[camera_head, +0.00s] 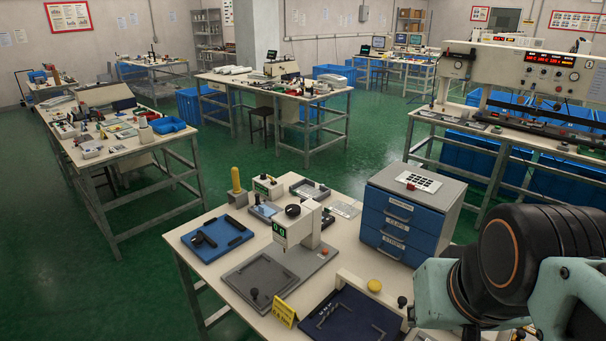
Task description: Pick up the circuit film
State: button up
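On top of the blue drawer cabinet (402,216) lies a white sheet with dark squares (419,181), with a small red-dotted piece on it. A pale, thin sheet (345,209) lies flat on the table behind the press-like device (297,225). I cannot tell for sure which of these, if either, is the circuit film.
The near table (236,213) carries a blue tray with black bars (217,237), a grey plate fixture (262,281), a dark blue fixture (352,318) with a yellow knob, and a yellow sign (284,313). A long bench machine (530,70) stands at the right. Green floor lies open at left.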

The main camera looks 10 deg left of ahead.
aim_at(308, 191)
jog(key=j+u, duration=0.1)
jog(key=u, duration=2.5)
jog(key=i+j+z, duration=0.25)
jog(key=i, duration=0.8)
jog(key=i+l+z, duration=0.1)
jog(key=i, duration=1.15)
jog(key=i+j+z, duration=0.25)
jog(key=i, duration=0.9)
jog(key=i+l+z, duration=0.1)
jog(key=i+z, duration=0.25)
jog(key=i, duration=0.15)
jog(key=i+z, duration=0.4)
jog(key=i, duration=0.15)
jog(key=i+z, duration=0.5)
jog(key=z, duration=0.15)
jog(key=i+z, duration=0.35)
jog(key=i+l+z, duration=0.1)
jog(key=i+z, duration=0.25)
jog(key=z, duration=0.15)
jog(key=i+z, duration=0.35)
jog(key=z, duration=0.15)
